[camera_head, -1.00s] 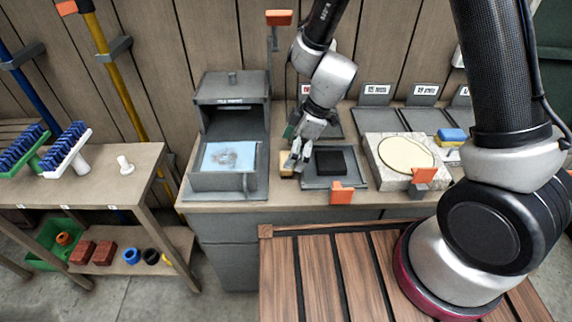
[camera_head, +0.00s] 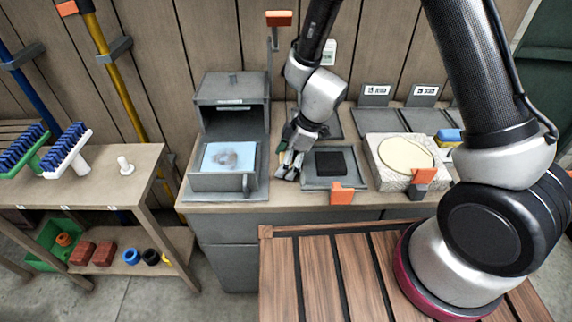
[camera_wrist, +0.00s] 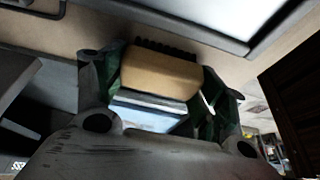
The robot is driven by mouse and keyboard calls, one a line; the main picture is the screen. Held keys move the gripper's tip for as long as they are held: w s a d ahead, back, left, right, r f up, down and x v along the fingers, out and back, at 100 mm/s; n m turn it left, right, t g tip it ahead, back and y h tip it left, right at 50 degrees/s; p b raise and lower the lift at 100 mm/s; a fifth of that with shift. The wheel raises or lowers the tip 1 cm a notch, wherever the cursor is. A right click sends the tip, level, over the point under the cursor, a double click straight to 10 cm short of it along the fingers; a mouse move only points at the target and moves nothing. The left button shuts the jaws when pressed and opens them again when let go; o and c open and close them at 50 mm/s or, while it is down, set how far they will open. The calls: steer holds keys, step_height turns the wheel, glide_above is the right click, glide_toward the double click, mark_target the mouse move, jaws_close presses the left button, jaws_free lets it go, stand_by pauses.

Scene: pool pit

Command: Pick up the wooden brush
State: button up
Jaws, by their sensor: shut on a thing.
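The wooden brush (camera_wrist: 160,74) is a tan block with a row of black bristles along its far edge. In the wrist view it sits between the two green and grey fingers of my gripper (camera_head: 288,166), which is shut on it. In the head view my gripper is low over the bench, between the grey lidded box and the dark tray. The brush is mostly hidden there by the fingers. I cannot tell whether it still touches the bench.
The grey box (camera_head: 224,181) with a pale blue pad stands close left. The tray (camera_head: 316,182) with a black square lies close right, with an orange clip (camera_head: 341,193) in front. A stone slab (camera_head: 382,173) stands further right. A slatted wooden surface (camera_head: 300,262) is in front.

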step_height(320, 180, up, 10)
stand_by(0.6)
